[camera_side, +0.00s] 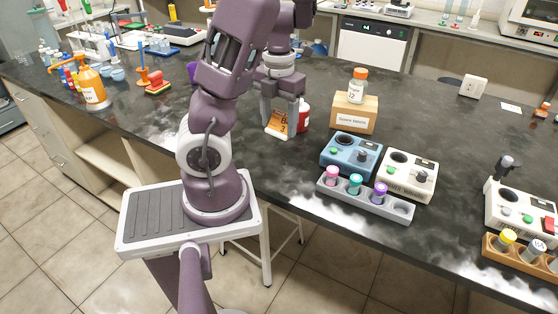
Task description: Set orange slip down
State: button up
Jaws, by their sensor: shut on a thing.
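The orange slip (276,125) is an orange and white card with dark marks on it. It is in the middle of the side view, just below my gripper (280,110). My gripper points down and is shut on the slip's upper part, which the fingers partly hide. I cannot tell whether the slip's lower edge touches the dark bench top (250,150).
A red bottle (304,116) stands close to the right of my gripper. A cardboard box (354,113) with an orange-capped bottle (358,86) on it is further right. A blue device (350,152), a white device (408,176) and a grey vial rack (365,197) stand in front.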

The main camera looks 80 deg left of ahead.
aim_at(279, 168)
notch_tip(279, 168, down, 11)
jog(key=shift+f, duration=0.2)
jog(key=shift+f, duration=0.2)
jog(key=o, duration=1.3)
jog(key=shift+o, duration=0.2)
